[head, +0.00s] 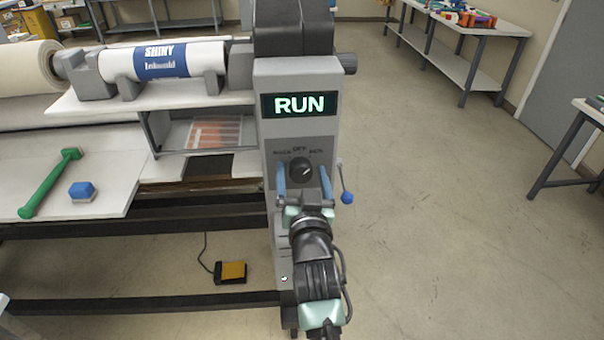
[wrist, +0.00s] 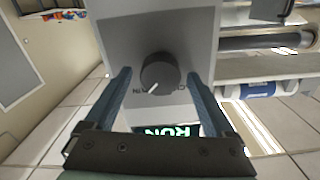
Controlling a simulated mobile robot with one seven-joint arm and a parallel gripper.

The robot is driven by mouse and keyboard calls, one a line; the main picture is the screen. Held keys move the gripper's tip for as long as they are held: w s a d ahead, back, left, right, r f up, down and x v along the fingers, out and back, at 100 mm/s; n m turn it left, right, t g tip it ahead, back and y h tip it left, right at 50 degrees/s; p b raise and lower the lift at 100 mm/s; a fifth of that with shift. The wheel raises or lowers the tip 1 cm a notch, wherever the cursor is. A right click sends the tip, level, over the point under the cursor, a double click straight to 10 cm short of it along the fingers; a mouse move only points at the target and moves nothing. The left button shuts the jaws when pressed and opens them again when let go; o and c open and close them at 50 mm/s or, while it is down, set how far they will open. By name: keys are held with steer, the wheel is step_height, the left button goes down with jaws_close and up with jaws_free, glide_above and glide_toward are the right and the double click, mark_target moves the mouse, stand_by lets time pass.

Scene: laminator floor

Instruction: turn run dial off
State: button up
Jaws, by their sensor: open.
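The run dial (head: 301,170) is a round black knob on the grey front panel (head: 298,128) of the laminator, in the middle of the head view. Its pale pointer mark is turned toward the upper right, away from the OFF label above it. A display (head: 299,105) above reads RUN in green. My gripper (head: 304,182) is open in front of the panel, with its blue fingers on either side of and just below the dial. In the wrist view the dial (wrist: 160,72) sits beyond the fingertips, between them; I cannot tell any contact.
A lever with a blue ball (head: 347,198) sticks out right of the panel. A green hammer-like tool (head: 50,183) and a blue block (head: 82,190) lie on the left table. A yellow pedal (head: 232,271) is on the floor.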

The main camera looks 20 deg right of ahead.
steer(key=shift+c, duration=0.3)
steer(key=c, duration=1.3)
steer(key=shift+n, duration=0.4)
steer(key=n+b, duration=0.1)
steer(key=n, duration=0.2)
steer(key=shift+f+n, duration=0.1)
steer(key=shift+n, duration=0.2)
steer(key=shift+a+n+b, duration=0.15)
steer(key=shift+n+b, duration=0.35)
steer(key=shift+n, duration=1.8)
steer(key=o, duration=1.4)
steer(key=shift+c, duration=0.2)
